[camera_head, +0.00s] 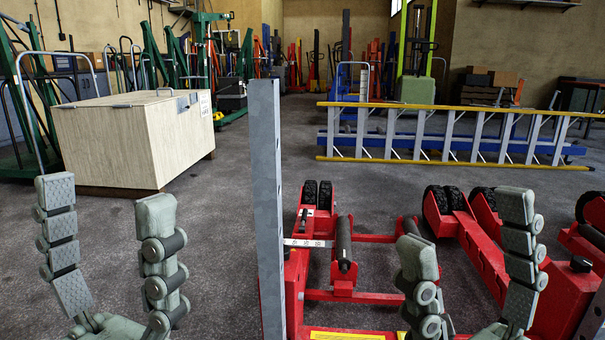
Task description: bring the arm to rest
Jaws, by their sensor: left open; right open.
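My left gripper (108,235) is at the lower left, pointing up, with its two jointed fingers spread and nothing between them. My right gripper (467,245) is at the lower right, also open and empty, its fingers in front of the red jacks. A red trolley jack (325,295) stands on the floor in the lower middle, with black wheels at its far end. A grey upright bar (266,200) rises in front of it, between my two grippers. I cannot tell whether the bar joins the jack. The bar's lower end is cut off by the frame.
More red jacks (475,240) stand at the right. A pale wooden crate (110,140) stands at the left. Lifting equipment lines the far wall. Grey floor (220,215) is clear between crate and jack.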

